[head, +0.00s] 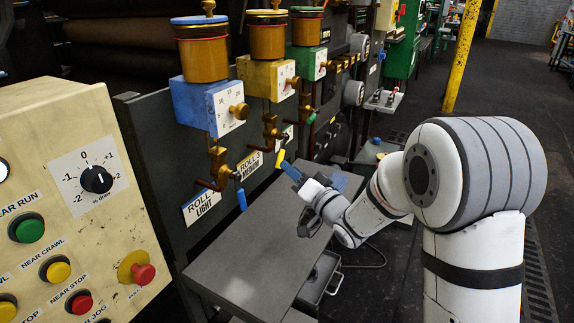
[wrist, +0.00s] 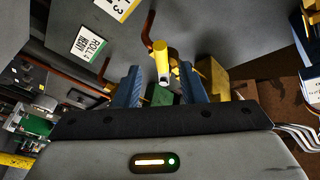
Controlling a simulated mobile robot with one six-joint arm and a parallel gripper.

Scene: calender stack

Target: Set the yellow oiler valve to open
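The yellow oiler (head: 266,78) is the middle one of the three nearest oilers, with an amber cup above a yellow block. Its brass valve (head: 270,132) sits below the block, and a lever with a yellow sleeve (head: 280,159) points downward. My gripper (head: 314,178) is just right of this lever in the head view, with its blue fingers apart and nothing held. In the wrist view my gripper (wrist: 158,72) has the yellow sleeve (wrist: 160,58) between and just ahead of the fingertips. I cannot tell whether a finger touches it.
The blue oiler (head: 208,107) with its blue lever (head: 242,200) is to the left. The green oiler (head: 307,60) is behind. A grey bench top (head: 255,245) lies below my gripper. A control panel (head: 70,200) fills the left. A yellow post (head: 466,55) stands at the back right.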

